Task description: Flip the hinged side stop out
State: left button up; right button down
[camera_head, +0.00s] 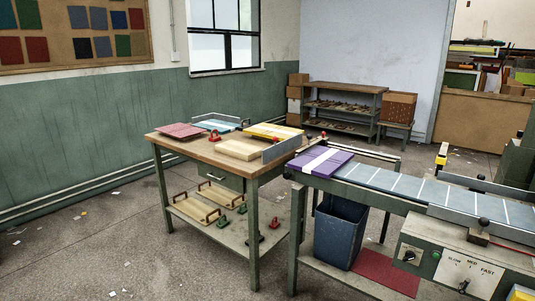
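The feeder (412,186) runs along the right side, with a blue belt marked by white cross lines. A purple stack with a white band (320,161) lies at its left end. A grey upright plate (283,150) stands at the bench corner beside that end. Grey side rails with dark knobs flank the belt, the near rail (470,218) at right. I cannot tell which of these parts is the hinged side stop, or its position. Neither of my grippers is in view.
A wooden-topped bench (205,152) holds boards, a blue-framed tray and red clamps. Its lower shelf carries handled boards. A blue bin (340,231) stands under the feeder beside a red mat (387,272). A control box (462,262) fronts the feeder. The floor at left is open, with scraps.

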aim_at(269, 153)
jog(key=z, duration=0.1)
jog(key=k, duration=0.15)
jog(key=u, duration=1.1)
jog(key=i, duration=2)
jog(key=z, duration=0.75)
